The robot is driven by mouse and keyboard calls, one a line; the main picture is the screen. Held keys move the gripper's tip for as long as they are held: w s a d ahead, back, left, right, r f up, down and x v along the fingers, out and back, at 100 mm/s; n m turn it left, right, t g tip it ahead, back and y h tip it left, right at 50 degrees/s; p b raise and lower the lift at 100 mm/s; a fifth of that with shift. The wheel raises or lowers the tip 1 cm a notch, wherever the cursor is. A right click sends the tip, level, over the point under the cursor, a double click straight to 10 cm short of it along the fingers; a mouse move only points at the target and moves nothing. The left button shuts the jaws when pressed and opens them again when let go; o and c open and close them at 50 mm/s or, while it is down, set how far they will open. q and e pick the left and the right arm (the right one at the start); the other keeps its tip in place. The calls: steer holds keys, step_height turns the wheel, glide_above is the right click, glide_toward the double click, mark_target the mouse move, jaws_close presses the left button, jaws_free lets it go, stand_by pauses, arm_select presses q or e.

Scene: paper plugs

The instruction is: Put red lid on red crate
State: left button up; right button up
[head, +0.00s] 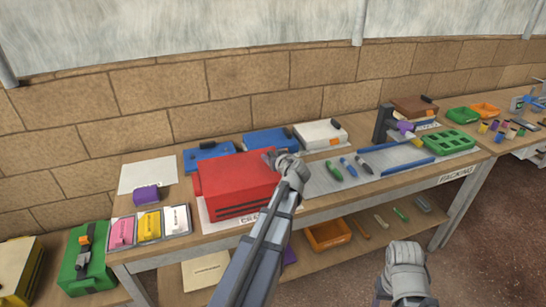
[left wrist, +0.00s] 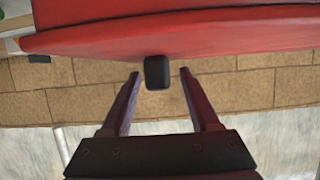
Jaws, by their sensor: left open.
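The red crate (head: 240,205) stands on the workbench, with dark slots along its front. A flat red top that looks like the red lid (head: 235,172) covers it; I cannot tell how well it is seated. My left gripper (head: 270,157) is at the far right corner of this top. In the left wrist view the red lid (left wrist: 180,32) fills the upper part. A black handle (left wrist: 157,72) is at its edge, between the open fingers of my left gripper (left wrist: 158,74), with gaps on both sides. My right gripper (head: 384,290) is low at the front, its fingers unclear.
Blue lids (head: 268,140) and a white lid (head: 320,134) lie behind the crate. Pink, yellow and white pieces (head: 149,226) are at left. A grey mat (head: 325,185) with tools is at right. An orange bin (head: 328,235) is on the lower shelf.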

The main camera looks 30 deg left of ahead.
mark_target(280, 175)
arm_select(q)
steer(key=p+v, duration=0.3)
steer(key=v, duration=0.5)
steer(key=shift+f, duration=0.1)
arm_select(e)
step_height(280, 175, up, 3)
arm_select(q)
steer(key=shift+a, duration=0.1)
